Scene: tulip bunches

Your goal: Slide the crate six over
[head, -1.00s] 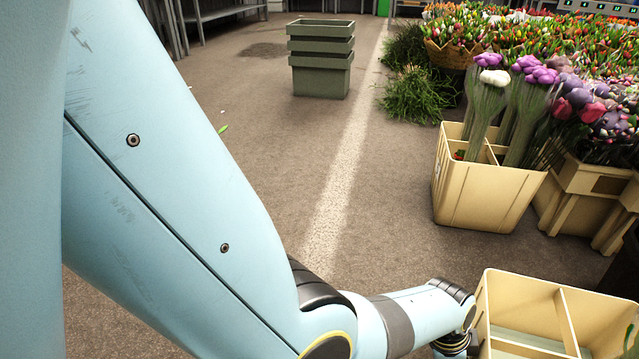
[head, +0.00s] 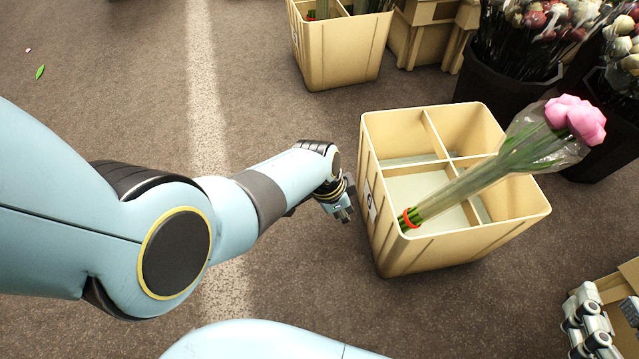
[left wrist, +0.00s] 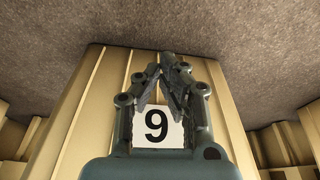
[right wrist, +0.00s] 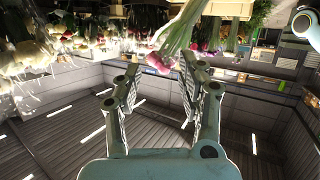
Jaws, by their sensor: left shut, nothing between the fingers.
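A cream crate (head: 400,262) with compartments stands on the floor right of centre in the head view. A wrapped pink tulip bunch (head: 575,118) leans across it, stems inside and blooms past the right rim. A white number label (head: 370,203) is on its left face. In the left wrist view the label (left wrist: 158,128) reads like 9, but the floor is at the top, so upright it is 6. My left gripper (head: 345,214) is shut and empty beside that face; I cannot tell if it touches. My right gripper (right wrist: 160,63) is open and empty; it shows at lower right in the head view (head: 593,322).
Another cream crate (head: 340,70) stands behind, with more crates (head: 425,42) beside it. Dark flower buckets (head: 500,90) stand at the back right. A cream crate edge (head: 632,272) shows at lower right.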

